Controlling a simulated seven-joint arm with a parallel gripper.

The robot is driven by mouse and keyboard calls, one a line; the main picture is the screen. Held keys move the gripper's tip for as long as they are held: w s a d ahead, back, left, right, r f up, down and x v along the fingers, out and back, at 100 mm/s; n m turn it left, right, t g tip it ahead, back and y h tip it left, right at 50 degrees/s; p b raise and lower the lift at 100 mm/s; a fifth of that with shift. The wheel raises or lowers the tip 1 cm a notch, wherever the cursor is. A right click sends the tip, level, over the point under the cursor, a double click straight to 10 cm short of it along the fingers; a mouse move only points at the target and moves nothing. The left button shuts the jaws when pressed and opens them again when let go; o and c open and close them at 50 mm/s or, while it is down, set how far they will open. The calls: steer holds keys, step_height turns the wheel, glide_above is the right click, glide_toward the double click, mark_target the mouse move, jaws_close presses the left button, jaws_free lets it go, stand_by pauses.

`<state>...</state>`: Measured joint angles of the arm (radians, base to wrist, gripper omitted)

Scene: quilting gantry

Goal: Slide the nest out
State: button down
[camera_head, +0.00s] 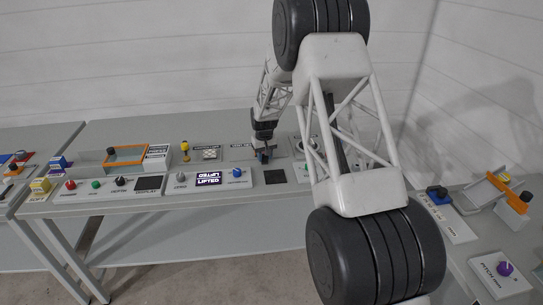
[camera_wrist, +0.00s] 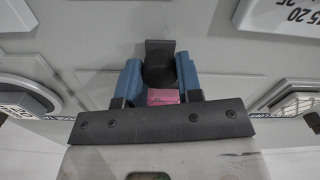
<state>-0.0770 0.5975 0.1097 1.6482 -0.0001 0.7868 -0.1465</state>
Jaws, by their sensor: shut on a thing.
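My gripper (camera_head: 263,151) reaches down to the back of the grey bench, behind the panel with the "LIFTED" display. In the wrist view my gripper (camera_wrist: 160,76) has its two blue fingers on either side of a dark grey piece (camera_wrist: 159,50), closed on it. This piece has an upright flat plate and a rounded part between the fingers. A small pink block (camera_wrist: 163,97) shows between the fingers, nearer the wrist. I cannot tell whether the dark piece belongs to the nest. My arm hides part of the bench to the right.
The lit "LIFTED" display (camera_head: 208,181) and a blue knob (camera_head: 237,172) are on the front panel. A yellow-topped post (camera_head: 185,147) and an orange-edged frame (camera_head: 126,155) stand to the left. A side bench at right carries a purple knob (camera_head: 505,268) and an orange-ended fixture (camera_head: 510,196).

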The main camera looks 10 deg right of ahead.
steer(key=a, duration=1)
steer(key=shift+a, duration=0.2)
steer(key=c, duration=0.8)
jaws_free()
steer(key=shift+a, duration=0.1)
steer(key=shift+r, duration=0.25)
step_height(320, 180, up, 7)
steer(key=shift+r, duration=0.15)
